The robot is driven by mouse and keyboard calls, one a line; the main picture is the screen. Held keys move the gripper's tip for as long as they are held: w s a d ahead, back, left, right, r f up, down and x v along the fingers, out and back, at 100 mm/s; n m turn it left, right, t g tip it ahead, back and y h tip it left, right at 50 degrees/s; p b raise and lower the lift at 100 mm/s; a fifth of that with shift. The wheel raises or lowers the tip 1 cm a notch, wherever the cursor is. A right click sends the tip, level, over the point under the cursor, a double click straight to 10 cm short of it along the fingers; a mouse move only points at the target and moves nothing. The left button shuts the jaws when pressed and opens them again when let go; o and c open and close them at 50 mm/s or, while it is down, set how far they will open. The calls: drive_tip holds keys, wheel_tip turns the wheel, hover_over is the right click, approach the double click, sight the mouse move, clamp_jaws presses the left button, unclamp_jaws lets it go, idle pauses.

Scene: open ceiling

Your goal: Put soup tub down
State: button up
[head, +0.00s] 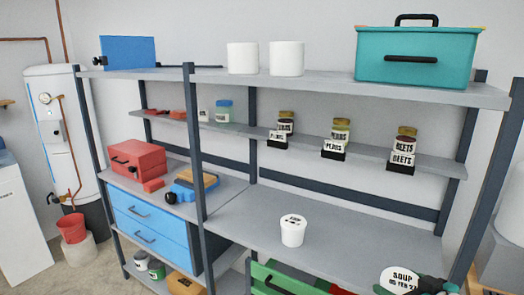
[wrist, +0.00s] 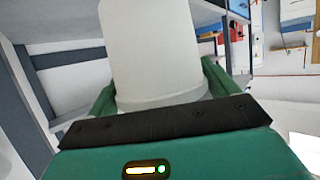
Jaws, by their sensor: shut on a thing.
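A white soup tub (head: 401,279) with "SOUP" lettering on its lid is at the lower right of the head view. My gripper (head: 432,286) is at its right side, partly cut off by the frame's edge. In the wrist view the white tub (wrist: 152,50) stands between the two green fingers of my gripper (wrist: 157,92), which is shut on it. The tub's far end is outside the wrist view. Another white tub (head: 292,230) with a lettered lid stands upright on the grey middle shelf (head: 345,237).
The middle shelf is bare around the standing tub. Labelled jars (head: 335,138) stand on the narrow shelf behind. A teal toolbox (head: 416,57) and two white rolls (head: 264,58) sit on top. Dark posts (head: 194,150) frame the bays. A green crate (head: 285,279) is below.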

drive_tip(key=w+a+f+h, duration=0.1)
drive_tip(key=w+a+f, duration=0.4)
drive_tip(key=w, duration=0.4)
drive_tip(key=w+a+f+m+h, duration=0.1)
drive_tip(key=w+a+f, duration=0.1)
drive_tip(key=a+f, duration=0.2)
drive_tip(key=w+a+f+m+h, duration=0.1)
drive_tip(key=a+f, duration=0.4)
drive_tip(key=f, duration=0.6)
drive_tip(key=w+a+f+m, duration=0.1)
drive_tip(key=a+f, duration=0.3)
drive_tip(key=f, duration=0.4)
drive_tip(key=shift+w+a+f+t+h, duration=0.3)
drive_tip(key=shift+w+h, duration=0.1)
drive_tip(key=shift+w, duration=0.4)
drive_tip(key=shift+s, duration=0.1)
